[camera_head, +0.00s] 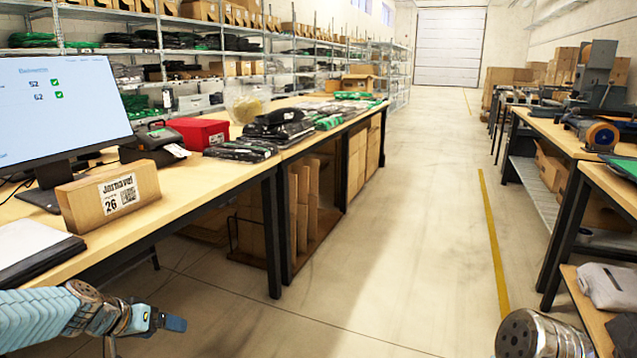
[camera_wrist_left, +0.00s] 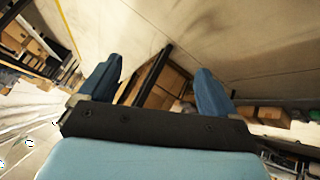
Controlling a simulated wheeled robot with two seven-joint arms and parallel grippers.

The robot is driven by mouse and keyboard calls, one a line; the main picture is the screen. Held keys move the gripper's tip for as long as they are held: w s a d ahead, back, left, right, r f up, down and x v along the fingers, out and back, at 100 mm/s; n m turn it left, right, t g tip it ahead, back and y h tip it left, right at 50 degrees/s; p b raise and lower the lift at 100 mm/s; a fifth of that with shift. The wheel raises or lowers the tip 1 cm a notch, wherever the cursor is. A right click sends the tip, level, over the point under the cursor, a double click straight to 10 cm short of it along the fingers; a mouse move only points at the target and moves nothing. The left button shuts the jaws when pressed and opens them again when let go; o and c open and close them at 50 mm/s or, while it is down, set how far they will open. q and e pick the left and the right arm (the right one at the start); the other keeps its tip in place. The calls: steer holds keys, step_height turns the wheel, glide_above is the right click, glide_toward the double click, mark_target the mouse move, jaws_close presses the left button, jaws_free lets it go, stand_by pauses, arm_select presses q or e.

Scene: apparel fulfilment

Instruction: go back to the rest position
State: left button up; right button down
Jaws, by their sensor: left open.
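My left gripper (camera_head: 172,322) hangs at the lower left of the head view, in front of the long wooden table (camera_head: 230,178) and below its top. In the left wrist view its two blue fingers (camera_wrist_left: 158,72) stand wide apart with nothing between them. It touches nothing that I can see. A metal joint of my right arm shows at the bottom right of the head view, but the right gripper is outside the picture.
The table holds a monitor (camera_head: 62,105), a wooden block marked 26 (camera_head: 85,205), a red box (camera_head: 200,133) and bagged garments (camera_head: 275,125). Another workbench (camera_head: 560,135) stands on the right. The aisle floor (camera_head: 400,240) between is clear.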

arm_select(q)
steer(key=s+d+f+g, duration=0.1)
steer(key=s+d+f, duration=0.1)
steer(key=d+f, duration=0.35)
steer(key=s+d+f+g, duration=0.1)
steer(key=d+f+g, duration=0.1)
steer(key=f, duration=0.7)
steer(key=s+d+f+n+g, duration=0.1)
steer(key=s+d+f+g, duration=0.2)
steer(key=s+d+f, duration=1.2)
steer(key=s+f, duration=0.2)
steer(key=s, duration=0.2)
steer(key=shift+s+d, duration=0.15)
steer(key=shift+d, duration=0.1)
